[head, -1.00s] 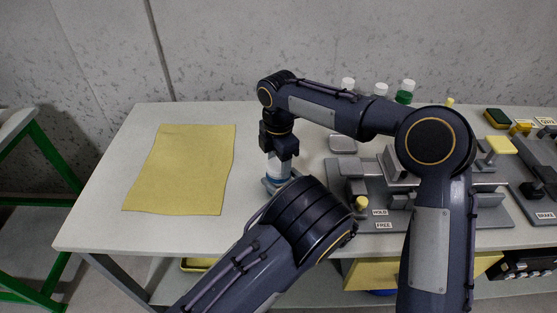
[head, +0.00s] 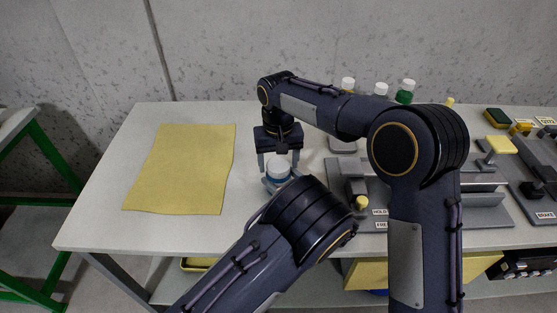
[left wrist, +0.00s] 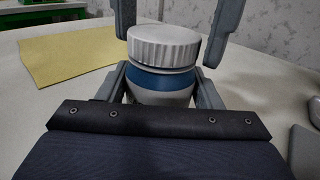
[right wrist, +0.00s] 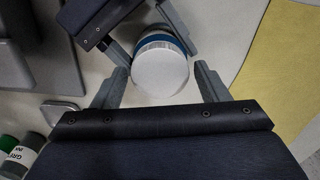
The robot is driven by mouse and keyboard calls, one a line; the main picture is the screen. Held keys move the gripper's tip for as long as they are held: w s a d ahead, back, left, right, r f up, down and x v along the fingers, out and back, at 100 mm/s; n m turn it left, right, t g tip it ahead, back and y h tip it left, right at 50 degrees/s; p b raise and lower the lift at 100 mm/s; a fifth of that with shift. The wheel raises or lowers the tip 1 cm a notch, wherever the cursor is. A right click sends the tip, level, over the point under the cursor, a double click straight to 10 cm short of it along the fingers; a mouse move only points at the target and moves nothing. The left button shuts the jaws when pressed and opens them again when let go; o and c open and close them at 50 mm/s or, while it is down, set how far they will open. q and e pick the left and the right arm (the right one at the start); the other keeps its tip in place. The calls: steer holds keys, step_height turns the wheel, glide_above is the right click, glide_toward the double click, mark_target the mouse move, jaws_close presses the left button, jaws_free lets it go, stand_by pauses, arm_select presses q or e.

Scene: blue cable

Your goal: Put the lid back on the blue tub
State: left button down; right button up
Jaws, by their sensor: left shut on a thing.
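The blue tub (left wrist: 163,84), a white pot with a blue band, stands upright in the left wrist view. My left gripper (left wrist: 162,90) is shut around its body. The white ridged lid (left wrist: 163,45) sits on top of the tub and looks level; a thin pale rim shows beneath it. I cannot tell how tightly it is seated. My right gripper (head: 279,160) points down over the tub and is open. In the right wrist view its fingers are spread on either side of the lid (right wrist: 160,72), clear of it. My left forearm hides part of the tub's surroundings in the head view.
A yellow cloth (head: 185,170) lies flat on the white table (head: 110,215) to the left. A grey fixture board (head: 490,212) with labels and blocks is at the right. Several white-capped bottles (head: 404,92) stand at the back. The table between cloth and tub is clear.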

steer(key=shift+o, duration=0.9)
step_height(320, 180, up, 12)
arm_select(q)
steer(key=shift+c, duration=1.6)
jaws_free()
steer(key=v, duration=0.8)
steer(key=shift+w+b, duration=0.1)
steer(key=shift+b, duration=0.2)
arm_select(e)
steer(key=shift+f, duration=0.3)
